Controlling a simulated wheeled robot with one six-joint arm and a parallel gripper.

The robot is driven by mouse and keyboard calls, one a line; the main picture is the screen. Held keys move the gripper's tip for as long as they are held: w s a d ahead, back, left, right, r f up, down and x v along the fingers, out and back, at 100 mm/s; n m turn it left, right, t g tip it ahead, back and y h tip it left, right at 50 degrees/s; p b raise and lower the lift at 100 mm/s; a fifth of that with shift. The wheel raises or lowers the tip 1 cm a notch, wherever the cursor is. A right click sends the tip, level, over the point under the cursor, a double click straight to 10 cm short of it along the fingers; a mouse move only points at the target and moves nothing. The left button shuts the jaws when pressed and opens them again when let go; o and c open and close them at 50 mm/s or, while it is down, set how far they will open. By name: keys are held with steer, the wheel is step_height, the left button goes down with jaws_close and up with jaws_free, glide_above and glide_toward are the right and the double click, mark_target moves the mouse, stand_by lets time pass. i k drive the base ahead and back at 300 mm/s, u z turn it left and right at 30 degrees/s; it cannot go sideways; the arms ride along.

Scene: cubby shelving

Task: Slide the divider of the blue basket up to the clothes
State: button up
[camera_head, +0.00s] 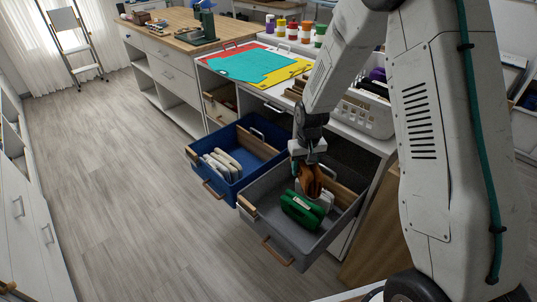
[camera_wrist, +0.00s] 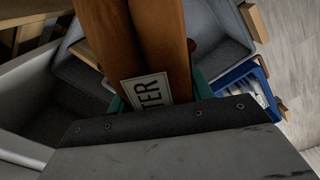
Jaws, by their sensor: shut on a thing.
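The blue basket (camera_head: 232,187) is a pulled-out drawer with pale folded clothes (camera_head: 222,163) towards its front. Its wooden divider (camera_head: 258,141) stands behind them, with a gap between. The basket also shows in the wrist view (camera_wrist: 237,75), at the right. My gripper (camera_head: 308,182), with brown fingers, is down inside the neighbouring grey drawer, apart from the blue basket. It is shut on a green thing (camera_head: 297,211), whose lower part sits in that drawer. A white label ending in "TER" (camera_wrist: 147,91) shows at the fingers in the wrist view. The fingers hide much of the green thing.
The grey drawer (camera_head: 262,225) stands open in front of the blue one and has its own wooden divider (camera_head: 345,192). A white crate (camera_head: 368,118), paint jars (camera_head: 293,31) and coloured sheets (camera_head: 247,65) are on the counter. The floor (camera_head: 120,170) at left is clear.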

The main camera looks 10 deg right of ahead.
mark_target(245, 166)
steer(key=i, duration=0.85)
steer(key=u, duration=0.3)
